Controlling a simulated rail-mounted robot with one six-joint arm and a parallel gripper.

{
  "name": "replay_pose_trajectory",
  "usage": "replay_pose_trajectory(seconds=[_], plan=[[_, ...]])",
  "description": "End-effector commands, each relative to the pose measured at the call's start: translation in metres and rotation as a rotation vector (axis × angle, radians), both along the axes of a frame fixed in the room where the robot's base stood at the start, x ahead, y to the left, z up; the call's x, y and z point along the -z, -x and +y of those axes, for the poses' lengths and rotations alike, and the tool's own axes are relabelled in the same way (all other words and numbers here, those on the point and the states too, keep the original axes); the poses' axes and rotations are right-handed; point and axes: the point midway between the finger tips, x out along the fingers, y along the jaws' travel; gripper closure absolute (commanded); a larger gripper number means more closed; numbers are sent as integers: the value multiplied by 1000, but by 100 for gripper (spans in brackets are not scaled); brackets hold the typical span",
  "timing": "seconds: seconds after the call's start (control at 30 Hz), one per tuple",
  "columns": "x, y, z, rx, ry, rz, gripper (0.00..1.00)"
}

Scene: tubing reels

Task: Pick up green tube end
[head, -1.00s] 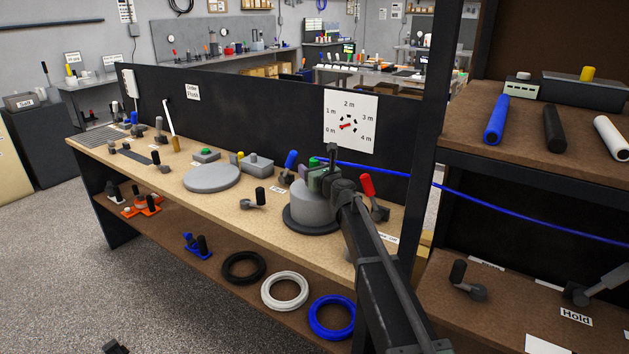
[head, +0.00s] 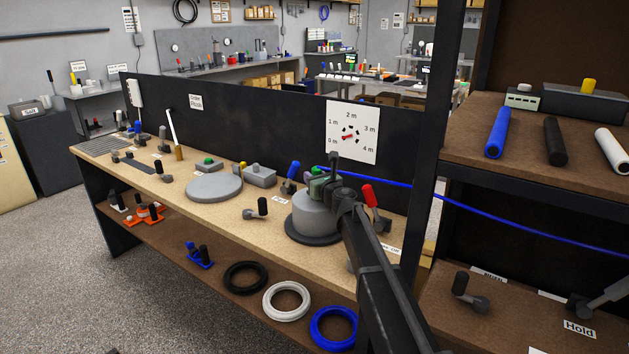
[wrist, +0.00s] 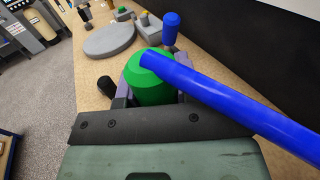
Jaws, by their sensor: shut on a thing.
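The green tube end (wrist: 152,82) sits between my gripper's jaws in the wrist view, and the jaws are shut on it. A blue tube (wrist: 225,98) meets the green end and runs off to the right. In the head view my gripper (head: 320,174) is at the top of a grey drum (head: 314,213) on the bench. The blue tube (head: 375,181) stretches from it past the dark post to the right. Much of the green end is hidden by the gripper in the head view, and whether it touches the drum cannot be told.
A blue-handled lever (head: 291,172) and a red-handled lever (head: 369,196) stand close beside the drum. A black panel (head: 260,122) with a dial card (head: 351,131) rises behind. A dark post (head: 432,140) and shelf stand right. A flat grey disc (head: 214,187) lies left.

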Motion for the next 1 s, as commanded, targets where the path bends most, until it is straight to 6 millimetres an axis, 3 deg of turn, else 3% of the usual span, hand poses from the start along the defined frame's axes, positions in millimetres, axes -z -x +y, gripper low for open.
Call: replay_pose_trajectory(seconds=[0.27, 0.5, 0.63, 0.8, 1.0], plan=[[-55, 0, 0, 0, 0, 0, 94], [-138, 0, 0, 0, 0, 0, 94], [-176, 0, 0, 0, 0, 0, 94], [-196, 0, 0, 0, 0, 0, 94], [-194, 0, 0, 0, 0, 0, 94]])
